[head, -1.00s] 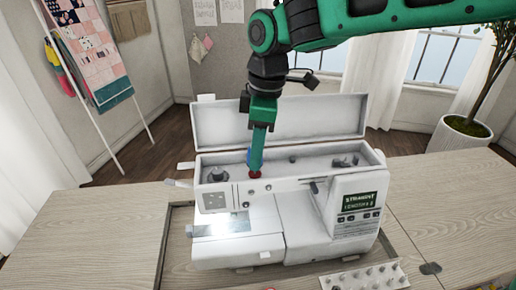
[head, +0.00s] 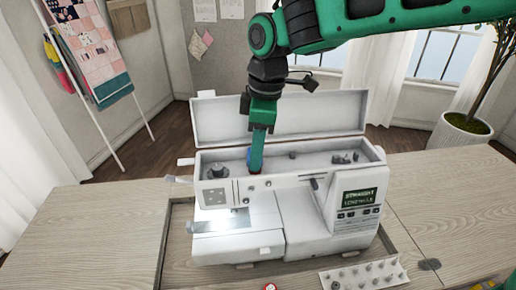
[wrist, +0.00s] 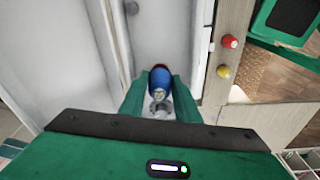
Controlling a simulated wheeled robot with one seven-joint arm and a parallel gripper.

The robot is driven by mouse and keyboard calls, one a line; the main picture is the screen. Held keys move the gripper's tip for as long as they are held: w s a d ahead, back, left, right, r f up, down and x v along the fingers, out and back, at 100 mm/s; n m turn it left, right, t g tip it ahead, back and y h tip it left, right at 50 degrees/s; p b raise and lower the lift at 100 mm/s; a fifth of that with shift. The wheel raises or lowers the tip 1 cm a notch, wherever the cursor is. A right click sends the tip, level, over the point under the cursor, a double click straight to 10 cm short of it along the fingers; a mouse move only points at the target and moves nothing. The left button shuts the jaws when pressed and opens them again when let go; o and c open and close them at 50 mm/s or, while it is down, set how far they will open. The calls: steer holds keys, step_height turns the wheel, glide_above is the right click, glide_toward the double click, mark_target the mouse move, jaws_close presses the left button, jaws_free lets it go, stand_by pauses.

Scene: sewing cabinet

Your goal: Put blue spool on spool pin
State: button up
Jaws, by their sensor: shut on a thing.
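My gripper (head: 255,169) points down into the open top compartment of the white sewing machine (head: 310,184). In the wrist view my gripper (wrist: 161,90) is shut on the blue spool (wrist: 162,79), which has a red end and a pale end. In the head view my fingers mostly hide the spool. A grey metal part (wrist: 158,96) shows just beside the spool's pale end; I cannot tell whether they touch. A small dark upright part (head: 292,156) stands in the compartment right of my gripper; I cannot tell which part is the spool pin.
The machine's raised lid (head: 280,118) stands behind my gripper. A white rack (head: 365,274) with several pegs lies at the front right. A red spool (wrist: 229,41) and a yellow spool (wrist: 223,71) show at the right of the wrist view. The table's left side is clear.

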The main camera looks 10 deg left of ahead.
steer(key=shift+f, duration=0.2)
steer(key=o, duration=1.1)
steer(key=shift+r, duration=0.15)
step_height(320, 180, up, 10)
steer(key=d, duration=0.1)
steer(key=shift+d+r, duration=0.15)
steer(key=shift+r, duration=0.05)
